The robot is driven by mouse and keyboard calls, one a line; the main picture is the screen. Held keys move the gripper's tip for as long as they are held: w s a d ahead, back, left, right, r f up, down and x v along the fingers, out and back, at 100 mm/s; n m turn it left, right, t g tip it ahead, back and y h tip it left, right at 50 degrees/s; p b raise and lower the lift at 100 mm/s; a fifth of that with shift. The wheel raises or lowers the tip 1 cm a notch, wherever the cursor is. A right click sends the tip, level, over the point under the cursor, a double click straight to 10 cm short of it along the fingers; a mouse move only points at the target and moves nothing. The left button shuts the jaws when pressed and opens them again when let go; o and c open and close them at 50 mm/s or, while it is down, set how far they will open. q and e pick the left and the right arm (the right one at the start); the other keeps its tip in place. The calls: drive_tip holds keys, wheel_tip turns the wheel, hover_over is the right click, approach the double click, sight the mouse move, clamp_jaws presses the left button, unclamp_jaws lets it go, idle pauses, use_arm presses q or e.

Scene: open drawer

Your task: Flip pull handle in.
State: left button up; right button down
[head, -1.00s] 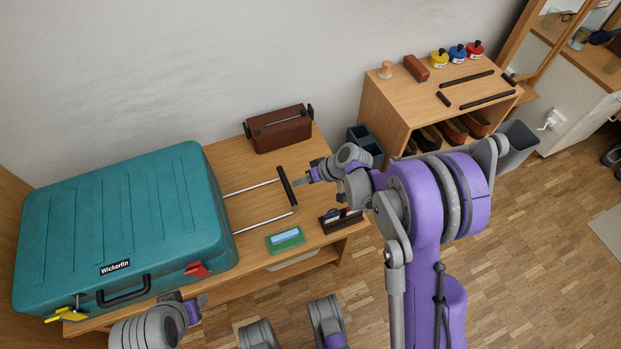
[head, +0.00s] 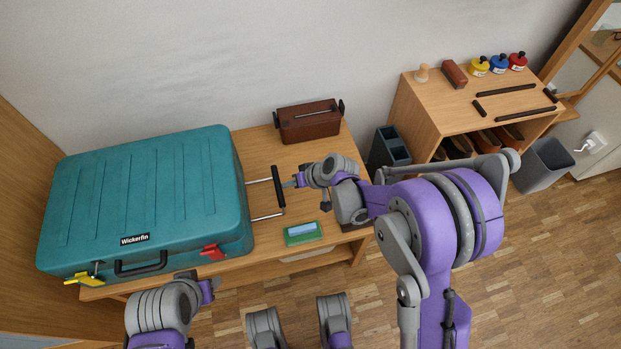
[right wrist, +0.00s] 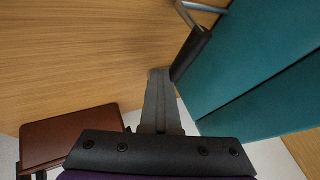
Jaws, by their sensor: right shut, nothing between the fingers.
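A teal suitcase (head: 150,200) lies flat on the wooden bench. Its pull handle, a black bar (head: 278,188) on two silver rods, sticks out a short way from the right side. My right gripper (head: 289,184) is shut and empty, its tips against or very near the outer side of the bar. In the right wrist view the shut fingers (right wrist: 160,78) end close beside the black bar (right wrist: 191,54); contact is hard to tell. My left gripper (head: 212,286) is near the suitcase's front edge, its finger state unclear.
A brown box (head: 308,122) stands on the bench behind the handle. A green tray (head: 303,233) lies in front of it. A red latch (head: 213,252) and yellow tag (head: 84,279) are on the suitcase front. A shelf unit (head: 430,95) stands to the right.

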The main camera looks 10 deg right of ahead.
use_arm(q)
drive_tip(key=shift+d+f, duration=0.1)
drive_tip(key=shift+f, duration=0.05)
use_arm(e)
drive_tip(key=a, duration=0.6)
drive_tip(key=shift+s, duration=0.1)
drive_tip(key=shift+d, duration=0.15)
